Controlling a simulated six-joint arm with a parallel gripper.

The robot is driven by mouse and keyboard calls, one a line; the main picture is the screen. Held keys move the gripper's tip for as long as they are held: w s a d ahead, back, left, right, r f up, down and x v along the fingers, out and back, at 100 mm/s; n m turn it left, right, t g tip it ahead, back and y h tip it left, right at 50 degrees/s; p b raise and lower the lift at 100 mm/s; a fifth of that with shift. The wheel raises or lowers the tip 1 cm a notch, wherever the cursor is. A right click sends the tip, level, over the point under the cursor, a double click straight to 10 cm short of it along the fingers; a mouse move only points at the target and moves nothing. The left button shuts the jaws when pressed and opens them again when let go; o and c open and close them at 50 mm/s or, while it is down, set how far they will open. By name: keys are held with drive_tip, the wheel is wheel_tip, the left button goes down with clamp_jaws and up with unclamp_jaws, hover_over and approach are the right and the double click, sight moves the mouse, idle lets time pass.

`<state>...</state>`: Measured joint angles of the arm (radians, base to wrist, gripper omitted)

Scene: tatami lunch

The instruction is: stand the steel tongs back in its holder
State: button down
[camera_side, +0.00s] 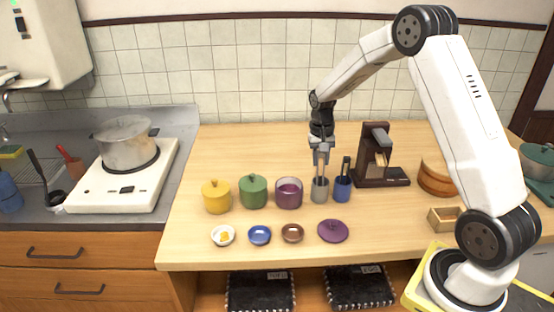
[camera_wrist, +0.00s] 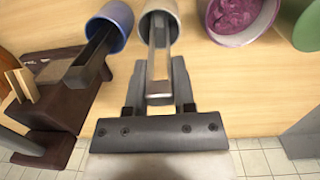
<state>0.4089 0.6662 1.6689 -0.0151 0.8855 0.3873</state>
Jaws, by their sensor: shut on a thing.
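My gripper (camera_side: 320,158) is shut on the upper end of the steel tongs (camera_side: 321,173), above the grey holder (camera_side: 319,193). The wrist view shows the tongs (camera_wrist: 159,65) between the fingers of my gripper (camera_wrist: 160,88), with their far end reaching into the mouth of the grey holder (camera_wrist: 164,8). The tongs look about upright. How deep they sit and whether they touch the holder's bottom is hidden.
A blue cup (camera_side: 342,192) with a dark-handled utensil stands close on the right. A dark brown stand (camera_side: 368,165) is behind it. An open purple pot (camera_side: 289,193) is just left, then green (camera_side: 253,190) and yellow (camera_side: 216,197) pots. Small dishes and a purple lid (camera_side: 333,231) lie in front.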

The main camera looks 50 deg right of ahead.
drive_tip(key=shift+f, duration=0.45)
unclamp_jaws()
idle(0.6)
idle(0.5)
drive_tip(key=shift+r, duration=3.55)
drive_tip(key=shift+a, duration=0.1)
drive_tip(key=s+a+f+n+t, duration=0.1)
drive_tip(key=s+a+n, duration=0.3)
drive_tip(key=s+a, duration=0.3)
drive_tip(key=s+a+f+n+t, duration=0.1)
drive_tip(key=s+a+n+t, duration=0.1)
drive_tip(key=s+a+n, duration=0.3)
drive_tip(key=s+a, duration=0.3)
drive_tip(key=a, duration=0.3)
drive_tip(key=shift+a+f+t, duration=0.3)
drive_tip(key=shift+a+f, duration=0.05)
drive_tip(key=shift+a, duration=0.05)
